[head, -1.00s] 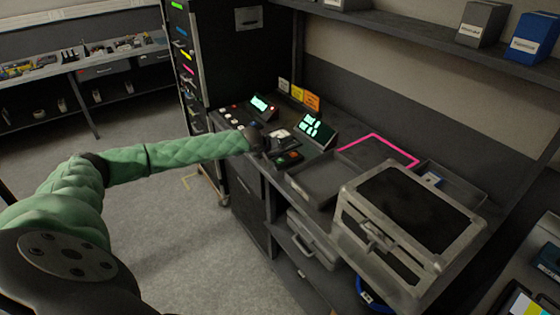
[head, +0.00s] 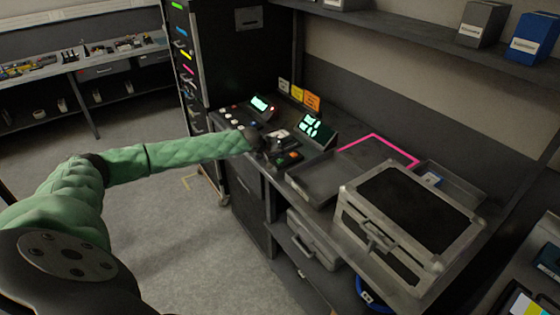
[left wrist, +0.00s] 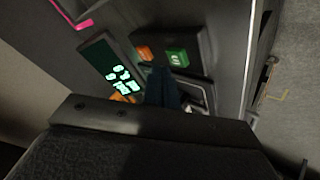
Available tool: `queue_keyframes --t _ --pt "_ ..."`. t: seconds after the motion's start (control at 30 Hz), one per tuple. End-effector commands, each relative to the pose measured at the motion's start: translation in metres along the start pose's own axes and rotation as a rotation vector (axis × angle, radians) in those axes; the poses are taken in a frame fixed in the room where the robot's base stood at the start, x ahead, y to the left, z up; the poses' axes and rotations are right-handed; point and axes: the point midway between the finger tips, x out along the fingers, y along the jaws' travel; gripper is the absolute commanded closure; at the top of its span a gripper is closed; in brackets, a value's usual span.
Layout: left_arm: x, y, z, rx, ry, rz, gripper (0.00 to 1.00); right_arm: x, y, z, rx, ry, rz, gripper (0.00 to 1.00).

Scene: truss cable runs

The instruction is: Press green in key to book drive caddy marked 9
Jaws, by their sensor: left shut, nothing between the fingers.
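A small dark button box at the bench's front edge carries a green button (left wrist: 178,58) and an orange-red button (left wrist: 145,52). In the head view the orange-red button (head: 294,155) shows, with the green one close beside my gripper. A tilted display (head: 311,126) with lit pale-green characters stands behind; it also shows in the left wrist view (left wrist: 122,80). My left gripper (head: 275,150) is shut and empty, just beside the box. In the left wrist view its dark fingertips (left wrist: 161,78) lie just short of the green button; contact cannot be told. My right gripper is not in view.
A second lit display (head: 262,103) and small coloured buttons stand further left. An empty grey tray (head: 318,182) and a metal-edged case (head: 410,222) are to the right. A pink outline (head: 385,140) marks the bench behind. Open floor lies left of the bench.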

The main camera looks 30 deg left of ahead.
Motion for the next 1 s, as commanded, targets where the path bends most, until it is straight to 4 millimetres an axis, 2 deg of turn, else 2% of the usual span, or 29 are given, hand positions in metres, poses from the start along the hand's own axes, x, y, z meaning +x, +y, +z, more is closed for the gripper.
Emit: queue_keyframes --t 0.7,1.0 --pt "0.001 -0.0007 0.001 0.0 0.0 0.0 1.0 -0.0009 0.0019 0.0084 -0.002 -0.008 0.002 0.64" --pt "0.0052 -0.004 0.0041 0.0 0.0 0.0 1.0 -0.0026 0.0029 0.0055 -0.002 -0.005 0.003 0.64"
